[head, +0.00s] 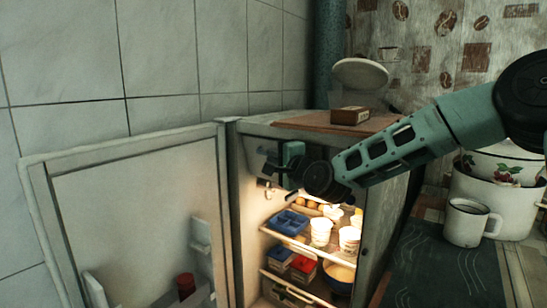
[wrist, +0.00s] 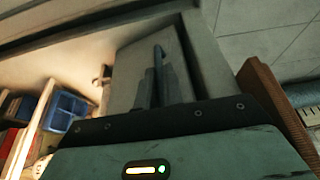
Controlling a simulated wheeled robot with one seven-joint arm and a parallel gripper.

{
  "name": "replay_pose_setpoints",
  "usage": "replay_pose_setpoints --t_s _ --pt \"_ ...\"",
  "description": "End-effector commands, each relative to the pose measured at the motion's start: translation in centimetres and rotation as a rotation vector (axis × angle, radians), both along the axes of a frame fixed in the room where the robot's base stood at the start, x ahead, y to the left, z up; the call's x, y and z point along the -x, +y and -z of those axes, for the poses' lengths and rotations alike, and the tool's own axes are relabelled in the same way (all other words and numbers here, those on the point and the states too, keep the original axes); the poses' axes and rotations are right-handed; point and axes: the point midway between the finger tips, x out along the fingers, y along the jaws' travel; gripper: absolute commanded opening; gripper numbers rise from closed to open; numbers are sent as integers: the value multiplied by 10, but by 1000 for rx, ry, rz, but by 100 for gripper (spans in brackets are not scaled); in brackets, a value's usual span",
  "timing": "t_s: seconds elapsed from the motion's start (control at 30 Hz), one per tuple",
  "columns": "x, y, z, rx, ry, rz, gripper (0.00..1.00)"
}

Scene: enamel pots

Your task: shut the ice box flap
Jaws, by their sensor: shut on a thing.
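The fridge (head: 385,212) stands open, with the ice box at the top of its lit inside. My gripper (head: 275,167) is at the ice box front, just inside the fridge opening. In the wrist view the ice box flap (wrist: 127,72) shows as a pale grey panel in front of my gripper. My fingers (wrist: 160,80) are shut on a slim dark part at the flap, which looks like its handle. In the head view my gripper and arm hide most of the flap, so its exact angle cannot be told.
The fridge door (head: 130,225) is swung wide to the left. Shelves below hold a blue tray (head: 288,222), eggs, cups and a bowl. A brown box (head: 350,115) sits on the fridge top. A white mug (head: 467,222) stands by pots at right.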

Motion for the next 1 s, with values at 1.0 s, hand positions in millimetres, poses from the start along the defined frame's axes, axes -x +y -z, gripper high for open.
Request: replay_pose_setpoints --t_s 1.0 --pt "42 -25 1 4 0 1 31"
